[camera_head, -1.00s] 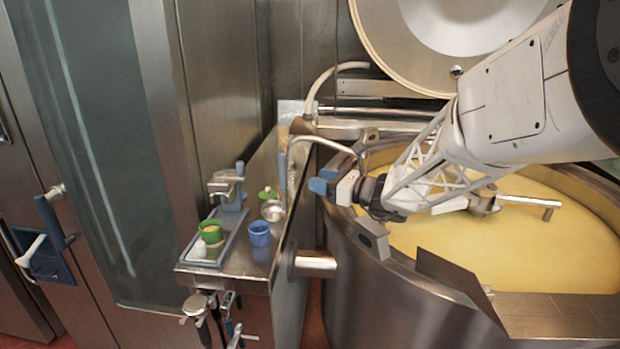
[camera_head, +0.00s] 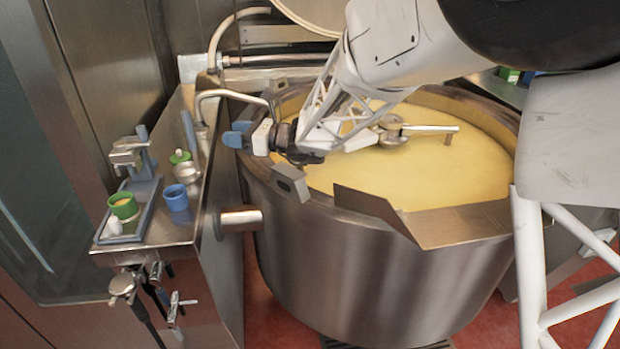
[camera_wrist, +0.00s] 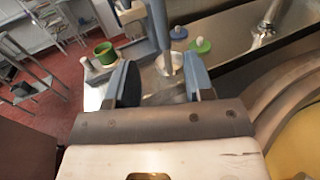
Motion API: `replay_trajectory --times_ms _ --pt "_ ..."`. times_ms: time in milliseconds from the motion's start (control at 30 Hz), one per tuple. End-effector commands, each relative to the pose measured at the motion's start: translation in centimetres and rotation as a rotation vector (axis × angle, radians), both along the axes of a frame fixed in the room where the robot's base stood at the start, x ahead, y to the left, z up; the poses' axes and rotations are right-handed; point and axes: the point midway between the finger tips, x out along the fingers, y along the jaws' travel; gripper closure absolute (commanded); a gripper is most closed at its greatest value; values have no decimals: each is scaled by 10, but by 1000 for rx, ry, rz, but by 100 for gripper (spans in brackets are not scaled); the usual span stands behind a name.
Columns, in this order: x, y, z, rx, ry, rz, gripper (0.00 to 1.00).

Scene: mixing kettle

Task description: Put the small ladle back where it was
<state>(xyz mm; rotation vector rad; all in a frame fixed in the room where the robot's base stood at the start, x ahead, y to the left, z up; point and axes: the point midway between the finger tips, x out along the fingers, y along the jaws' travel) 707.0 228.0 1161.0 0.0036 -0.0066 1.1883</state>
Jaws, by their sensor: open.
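My gripper (camera_head: 238,136) is open, its blue fingers at the left rim of the kettle (camera_head: 340,250), beside the counter. In the wrist view nothing is visibly clasped between the fingers (camera_wrist: 161,82). A small metal cup (camera_head: 187,172), possibly the bowl of the small ladle, is on the counter to the left of and below my gripper. It also shows beyond the finger gap in the wrist view (camera_wrist: 167,64). A blue-grey rod (camera_head: 189,131) stands behind the cup. I cannot tell whether it is the ladle's handle.
The steel counter (camera_head: 168,229) holds a blue cup (camera_head: 176,198), a green cup (camera_head: 123,206), a green lid (camera_head: 180,156) and a clamp stand (camera_head: 140,165). A curved pipe (camera_head: 228,94) arches behind my gripper. A metal spout (camera_head: 240,219) juts between counter and kettle.

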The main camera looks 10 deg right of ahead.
Motion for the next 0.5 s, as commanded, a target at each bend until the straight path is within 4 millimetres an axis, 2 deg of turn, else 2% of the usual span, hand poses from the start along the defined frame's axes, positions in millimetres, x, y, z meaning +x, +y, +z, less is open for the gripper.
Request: replay_trajectory --times_ms 167,267,367,500 --pt "-4 0 2 -15 -10 7 52" --pt "-13 -1 4 -50 -33 26 52" --pt "-30 -4 7 -115 -73 60 52" --pt "-65 -11 11 -256 -161 135 52"
